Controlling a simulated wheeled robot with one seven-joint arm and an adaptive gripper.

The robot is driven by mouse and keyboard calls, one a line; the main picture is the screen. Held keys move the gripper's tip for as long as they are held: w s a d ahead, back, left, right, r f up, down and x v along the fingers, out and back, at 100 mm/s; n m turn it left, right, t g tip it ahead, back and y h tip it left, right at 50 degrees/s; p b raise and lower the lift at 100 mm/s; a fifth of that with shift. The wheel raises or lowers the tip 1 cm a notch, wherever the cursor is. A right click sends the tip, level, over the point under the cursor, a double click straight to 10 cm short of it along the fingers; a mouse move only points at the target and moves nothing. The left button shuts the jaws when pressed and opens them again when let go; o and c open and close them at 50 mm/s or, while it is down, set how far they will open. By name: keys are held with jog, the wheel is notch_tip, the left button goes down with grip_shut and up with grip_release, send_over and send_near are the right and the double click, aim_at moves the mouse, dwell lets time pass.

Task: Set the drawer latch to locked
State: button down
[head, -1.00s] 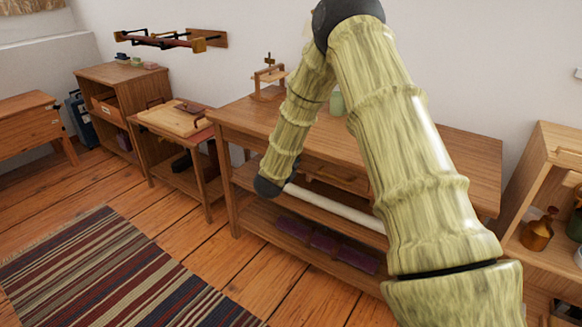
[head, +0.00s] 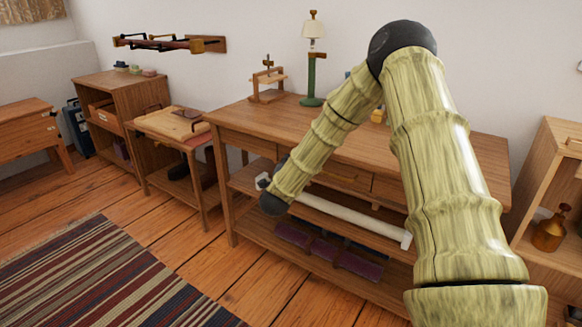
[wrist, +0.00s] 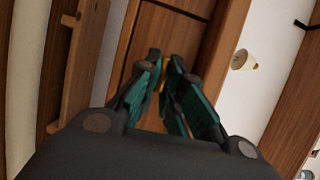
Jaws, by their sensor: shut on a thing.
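My gripper (wrist: 165,72), with dark teal fingers, reaches toward a wooden drawer front (wrist: 145,62) in the wrist view. Its fingertips are close together around a small yellow piece (wrist: 163,76), mostly hidden between them. I cannot tell from its shape whether this is the latch, or which way the latch is set. In the head view the wooden desk (head: 240,112) has drawers (head: 345,176) along its front that look shut. My arm hides part of that front, and the gripper itself cannot be made out there.
A green lamp (head: 312,75) and a small wooden stand (head: 267,85) are on the desk. A white roll (head: 350,218) lies below the drawers, with purple items (head: 325,246) lower down. A side table (head: 170,130) stands left. The striped rug (head: 105,275) is clear.

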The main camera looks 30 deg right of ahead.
jog(key=shift+d+f, duration=0.1)
dwell(0.5)
jog(key=c, duration=1.6)
grip_release()
jog(key=shift+o, duration=0.2)
jog(key=shift+s, duration=0.1)
jog(key=v, duration=1.2)
